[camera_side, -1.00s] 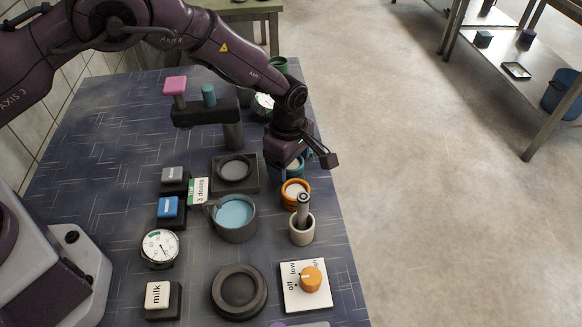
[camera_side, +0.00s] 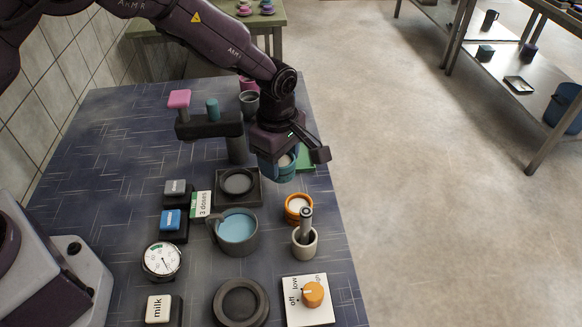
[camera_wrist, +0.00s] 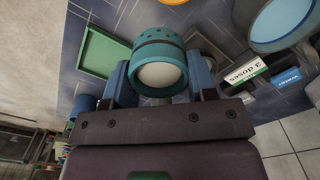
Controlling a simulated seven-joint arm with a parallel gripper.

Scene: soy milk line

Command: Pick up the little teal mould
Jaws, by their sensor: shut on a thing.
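The little teal mould (camera_side: 279,170) hangs below my gripper (camera_side: 283,156) in the side view, with a pale filling showing inside it. In the wrist view the teal mould (camera_wrist: 160,46) sits between the two blue fingers of my gripper (camera_wrist: 160,70), which are shut on its sides. It has a row of small dark holes round its band. The mould appears to be above the table, near the green tray (camera_side: 306,160); the exact height is hard to tell.
An orange mould (camera_side: 298,208) and a mortar with a pestle (camera_side: 305,243) stand nearer the camera. A blue-filled pot (camera_side: 237,229) and a dark square press base (camera_side: 238,183) are to the left. A dark post with an arm (camera_side: 236,148) stands close left of my gripper.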

